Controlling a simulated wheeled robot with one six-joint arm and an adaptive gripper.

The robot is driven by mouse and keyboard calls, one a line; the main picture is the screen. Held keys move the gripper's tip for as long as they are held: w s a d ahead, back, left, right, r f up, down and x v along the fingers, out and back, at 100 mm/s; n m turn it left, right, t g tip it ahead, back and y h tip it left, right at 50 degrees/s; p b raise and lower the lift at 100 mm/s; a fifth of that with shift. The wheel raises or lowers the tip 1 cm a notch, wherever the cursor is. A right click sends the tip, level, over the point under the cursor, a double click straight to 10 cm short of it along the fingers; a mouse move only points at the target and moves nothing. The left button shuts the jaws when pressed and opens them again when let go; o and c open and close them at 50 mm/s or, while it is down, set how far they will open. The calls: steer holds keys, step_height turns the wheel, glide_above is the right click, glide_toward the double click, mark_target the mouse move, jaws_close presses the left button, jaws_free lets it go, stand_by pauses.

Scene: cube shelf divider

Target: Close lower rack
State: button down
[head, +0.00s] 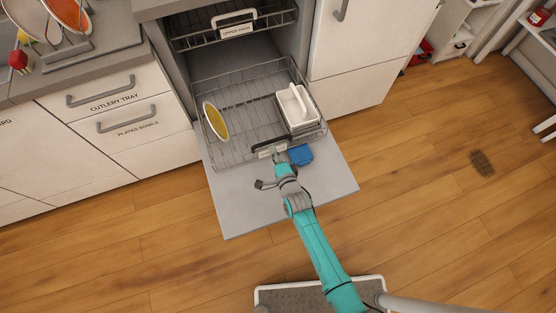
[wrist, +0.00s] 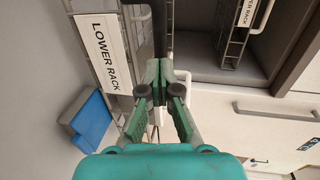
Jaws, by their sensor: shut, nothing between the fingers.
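The lower rack (head: 250,92) is a grey wire basket pulled out of the dishwasher over its lowered door (head: 235,210). It holds a plate (head: 215,121) with a yellow centre on the left and a white rectangular dish (head: 296,107) on the right. A dark handle (head: 270,142) runs along its front, and its white label (wrist: 103,55) reads LOWER RACK in the wrist view. My gripper (head: 278,158) is at the front of the rack beside the label. In the wrist view my green fingers (wrist: 160,68) are shut together and empty, close to the rack front; contact cannot be told.
A blue block (head: 300,154) lies on the door just right of my gripper, and it also shows in the wrist view (wrist: 92,122). The upper rack (head: 235,27) is above. Drawers (head: 125,118) stand left. The wooden floor to the right is mostly clear.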

steer(key=shift+x, duration=0.8)
